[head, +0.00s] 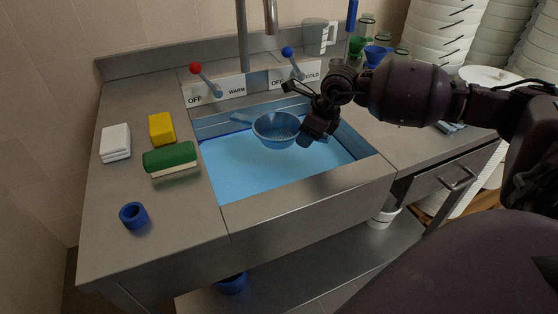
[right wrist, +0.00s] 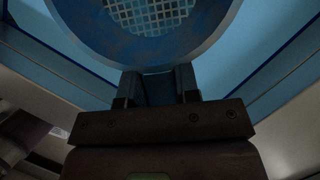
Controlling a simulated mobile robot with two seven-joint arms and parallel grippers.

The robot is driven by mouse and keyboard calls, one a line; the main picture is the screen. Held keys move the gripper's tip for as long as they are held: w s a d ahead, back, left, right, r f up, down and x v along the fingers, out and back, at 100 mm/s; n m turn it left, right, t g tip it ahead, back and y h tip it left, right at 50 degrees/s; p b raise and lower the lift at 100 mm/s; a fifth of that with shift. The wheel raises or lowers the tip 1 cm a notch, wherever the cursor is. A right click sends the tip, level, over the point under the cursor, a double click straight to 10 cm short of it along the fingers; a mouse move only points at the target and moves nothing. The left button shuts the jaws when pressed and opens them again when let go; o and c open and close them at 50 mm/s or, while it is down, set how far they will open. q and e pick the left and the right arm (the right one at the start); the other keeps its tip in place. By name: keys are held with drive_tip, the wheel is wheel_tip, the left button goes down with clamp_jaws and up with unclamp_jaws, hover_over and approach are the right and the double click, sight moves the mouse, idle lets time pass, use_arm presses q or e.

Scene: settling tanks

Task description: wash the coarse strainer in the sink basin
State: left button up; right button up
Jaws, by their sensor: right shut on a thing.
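The coarse strainer (head: 272,131) is a blue round bowl with a mesh bottom and a handle reaching left. It is over the blue sink basin (head: 240,180); whether it touches the basin floor I cannot tell. My right gripper (head: 306,135) is at its right side. In the right wrist view the strainer (right wrist: 88,40) fills the top, its coarse mesh visible, and my right gripper's fingers (right wrist: 158,88) are shut on a tab at its near rim. The basin's walls show around it. My left gripper is not in view.
Two taps, red-knobbed (head: 196,69) WARM and blue-knobbed (head: 287,52) COLD, stand behind the basin below the spout (head: 270,18). Left counter holds a white block (head: 115,143), yellow sponge (head: 161,128), green sponge (head: 170,158) and blue cup (head: 133,215). White buckets (head: 440,35) stack at right.

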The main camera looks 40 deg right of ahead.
drive_tip(key=shift+r+p, duration=0.8)
drive_tip(key=shift+r, duration=1.75)
